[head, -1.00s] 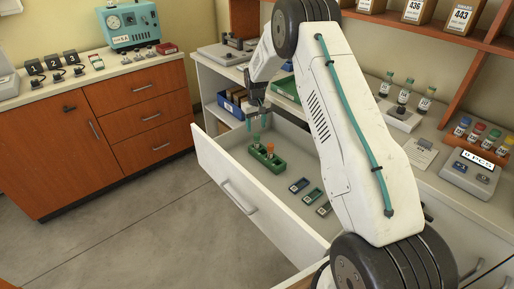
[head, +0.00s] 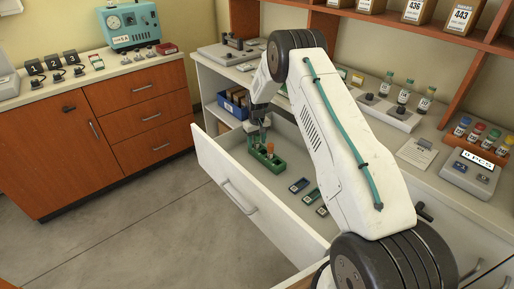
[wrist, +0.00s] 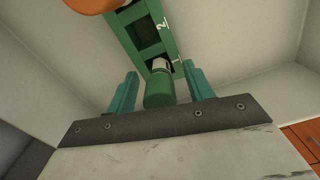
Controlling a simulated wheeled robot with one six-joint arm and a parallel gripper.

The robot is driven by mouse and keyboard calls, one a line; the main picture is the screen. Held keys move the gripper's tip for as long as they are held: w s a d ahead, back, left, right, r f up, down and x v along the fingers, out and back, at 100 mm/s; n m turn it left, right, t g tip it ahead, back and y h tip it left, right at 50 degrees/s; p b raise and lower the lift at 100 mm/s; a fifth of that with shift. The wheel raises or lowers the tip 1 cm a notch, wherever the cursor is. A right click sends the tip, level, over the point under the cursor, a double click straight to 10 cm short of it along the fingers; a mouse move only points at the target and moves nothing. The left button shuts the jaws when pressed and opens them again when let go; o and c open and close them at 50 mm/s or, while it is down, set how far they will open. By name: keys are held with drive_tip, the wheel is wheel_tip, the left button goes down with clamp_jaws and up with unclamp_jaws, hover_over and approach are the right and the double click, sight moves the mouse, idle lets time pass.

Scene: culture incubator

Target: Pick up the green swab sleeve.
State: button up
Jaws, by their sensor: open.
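The green swab sleeve (wrist: 158,92) stands in the slot of the green rack (wrist: 168,42) marked 1, its rounded green end toward my gripper. My gripper (wrist: 161,72) is open, with one teal finger on each side of the sleeve. I see gaps between the sleeve and both fingers. In the head view, my gripper (head: 258,141) is down at the left end of the rack (head: 275,164) inside the open drawer. It hides the green sleeve there.
Small dark and green items (head: 311,196) lie on the drawer floor to the right. The drawer's front wall (head: 255,205) stands nearby.

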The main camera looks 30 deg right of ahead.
drive_tip(key=c, duration=1)
